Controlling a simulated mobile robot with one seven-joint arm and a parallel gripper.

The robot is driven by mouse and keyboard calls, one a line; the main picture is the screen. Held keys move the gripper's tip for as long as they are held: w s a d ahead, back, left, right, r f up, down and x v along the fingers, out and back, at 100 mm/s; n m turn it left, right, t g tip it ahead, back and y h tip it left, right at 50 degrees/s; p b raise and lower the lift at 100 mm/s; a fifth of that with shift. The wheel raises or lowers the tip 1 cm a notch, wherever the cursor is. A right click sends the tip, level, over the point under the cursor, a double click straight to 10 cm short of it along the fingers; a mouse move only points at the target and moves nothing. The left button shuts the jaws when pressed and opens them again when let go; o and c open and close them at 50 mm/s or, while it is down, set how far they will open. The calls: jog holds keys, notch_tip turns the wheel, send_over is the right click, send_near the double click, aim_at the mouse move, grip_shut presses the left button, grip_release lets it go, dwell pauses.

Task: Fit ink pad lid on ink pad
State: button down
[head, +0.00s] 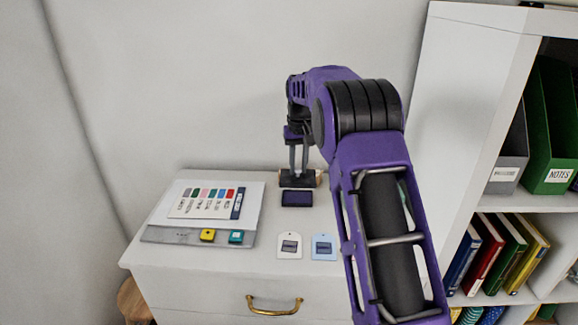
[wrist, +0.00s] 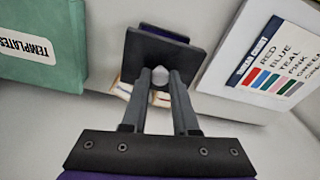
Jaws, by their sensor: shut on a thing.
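The ink pad lid is a dark square plate with a small pale knob, seen in the wrist view (wrist: 150,62) and in the head view (head: 298,181). My gripper (wrist: 160,78) is shut on the knob, and the plate extends beyond the fingertips. In the head view, my gripper (head: 299,170) points down over the cabinet top. The ink pad (head: 297,199), a dark purple rectangle, lies just in front of the lid in that picture. In the wrist view, a purple edge of the pad (wrist: 164,33) shows past the lid; the rest is hidden. I cannot tell the gap between them.
A white tag (head: 289,246) and a blue tag (head: 323,247) lie in front. A bookshelf (head: 455,110) stands right.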

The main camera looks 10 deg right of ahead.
aim_at(298, 177)
jog(key=shift+w, duration=0.1)
jog(key=shift+f, duration=0.3)
jog(key=shift+f+b, duration=1.05)
jog(key=shift+f, duration=1.85)
jog(key=shift+f, duration=0.35)
jog(key=c, duration=0.6)
grip_release()
